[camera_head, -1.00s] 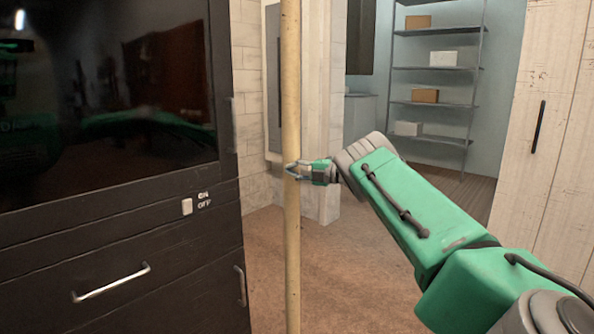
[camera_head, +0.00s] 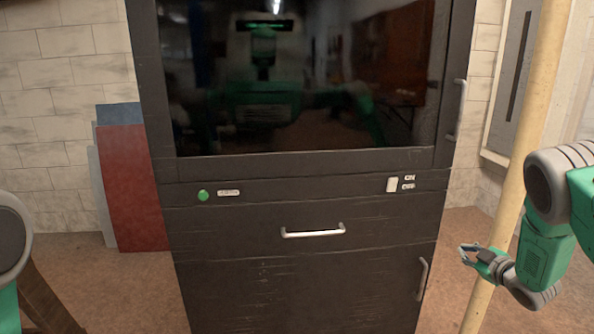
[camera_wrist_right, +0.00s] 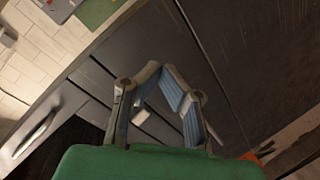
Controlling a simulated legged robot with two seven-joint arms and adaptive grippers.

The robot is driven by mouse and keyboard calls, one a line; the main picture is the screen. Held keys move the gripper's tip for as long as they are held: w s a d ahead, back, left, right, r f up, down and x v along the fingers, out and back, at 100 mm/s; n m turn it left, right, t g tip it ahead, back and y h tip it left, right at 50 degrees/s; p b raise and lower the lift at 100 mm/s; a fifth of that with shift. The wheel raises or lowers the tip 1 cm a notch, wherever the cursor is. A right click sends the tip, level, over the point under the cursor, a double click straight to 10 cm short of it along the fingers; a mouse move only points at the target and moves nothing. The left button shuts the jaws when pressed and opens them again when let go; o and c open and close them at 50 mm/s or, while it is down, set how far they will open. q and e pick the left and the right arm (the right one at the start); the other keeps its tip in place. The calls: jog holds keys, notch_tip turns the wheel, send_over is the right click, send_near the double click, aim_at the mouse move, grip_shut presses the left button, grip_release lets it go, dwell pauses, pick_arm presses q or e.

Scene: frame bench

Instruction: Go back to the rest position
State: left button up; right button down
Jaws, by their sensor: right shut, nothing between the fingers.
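My right gripper (camera_head: 467,254) is shut and empty, low at the right of the head view. It appears in front of a pale wooden pole (camera_head: 508,215), and its fingertips point left toward the black cabinet (camera_head: 270,280). I cannot tell whether it touches the pole. In the right wrist view the fingers (camera_wrist_right: 158,82) close toward each other with nothing held, above dark panels. Only a piece of my left arm shows at the left edge of the head view; its gripper is out of view.
The cabinet has a dark glass front (camera_head: 300,90), a drawer handle (camera_head: 313,231), a green button (camera_head: 203,195) and an ON/OFF switch (camera_head: 391,185). Red and blue panels (camera_head: 135,185) lean on the brick wall at left. Brown floor (camera_head: 460,225) is open at right.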

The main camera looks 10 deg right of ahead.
jog(key=s+a+f+m+g, duration=0.35)
jog(key=s+a+f, duration=0.45)
jog(key=s+a, duration=0.3)
jog(key=s+a+f+m+g, duration=0.2)
jog(key=s+a+f+g, duration=0.2)
jog(key=s+a+f, duration=0.65)
pick_arm(q)
jog(key=shift+s+a+f, duration=0.1)
jog(key=shift+a, duration=0.45)
pick_arm(e)
jog(key=s+a+r+m+g, duration=0.1)
jog(key=s+a+g, duration=0.2)
jog(key=s, duration=0.7)
jog(key=s+a+r+g, duration=0.1)
jog(key=s+a+g, duration=0.3)
jog(key=s+a, duration=0.4)
jog(key=s, duration=0.3)
jog(key=shift+r+m+y, duration=0.25)
jog(key=shift+m+y, duration=0.05)
jog(key=shift+m, duration=0.05)
pick_arm(q)
jog(key=shift+a+f, duration=0.1)
jog(key=shift+a, duration=0.2)
pick_arm(e)
jog(key=shift+s+a+r, duration=0.1)
jog(key=shift+a, duration=0.2)
